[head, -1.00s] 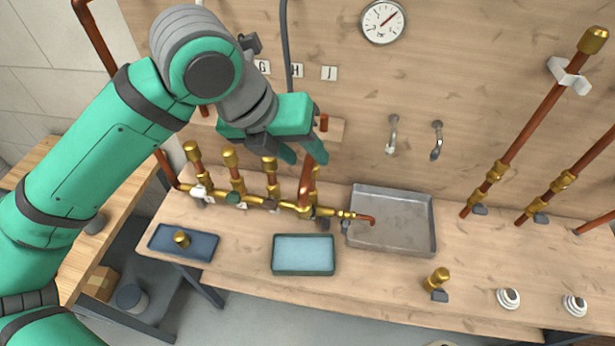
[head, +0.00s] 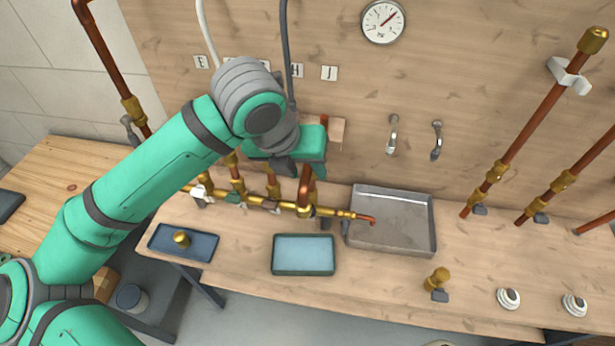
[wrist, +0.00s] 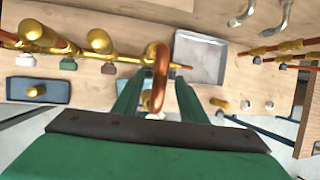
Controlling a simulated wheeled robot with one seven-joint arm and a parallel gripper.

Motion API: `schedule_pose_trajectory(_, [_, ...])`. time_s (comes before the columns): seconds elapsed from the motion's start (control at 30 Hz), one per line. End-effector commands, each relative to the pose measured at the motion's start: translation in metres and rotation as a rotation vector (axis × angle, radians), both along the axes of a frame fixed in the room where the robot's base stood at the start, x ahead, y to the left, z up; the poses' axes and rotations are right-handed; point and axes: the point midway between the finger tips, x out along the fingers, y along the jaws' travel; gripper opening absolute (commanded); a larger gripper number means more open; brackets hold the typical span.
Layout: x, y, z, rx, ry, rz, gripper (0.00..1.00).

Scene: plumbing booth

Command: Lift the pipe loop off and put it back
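The pipe loop (head: 304,189) is a bent copper pipe standing at the right part of the brass manifold (head: 260,203) on the bench. In the wrist view the loop (wrist: 157,78) shows as an upright copper bend. My gripper (wrist: 157,88) is open, with one green finger on each side of the loop and a visible gap to it on both sides. In the head view my gripper (head: 302,170) is at the top of the loop and hides its upper part.
A grey metal tray (head: 410,247) lies right of the manifold. A green-rimmed tray (head: 303,270) and a blue tray (head: 160,240) with a brass fitting (head: 181,238) lie in front. Brass stubs stand left of the loop.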

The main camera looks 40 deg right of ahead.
Motion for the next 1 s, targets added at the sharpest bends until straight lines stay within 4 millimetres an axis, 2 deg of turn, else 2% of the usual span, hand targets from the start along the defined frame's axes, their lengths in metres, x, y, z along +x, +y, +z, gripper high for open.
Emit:
schedule_pose_trajectory(0.2, [0.002,-0.008,-0.017,0.0,0.001,-0.001,0.39])
schedule_pose_trajectory(0.43, [0.002,-0.008,-0.018,0.0,0.0,0.0,0.39])
schedule_pose_trajectory(0.6, [0.002,-0.008,-0.018,0.0,0.0,0.0,0.0])
schedule_pose_trajectory(1.0, [0.003,-0.008,-0.014,0.0,-0.001,0.001,0.0])
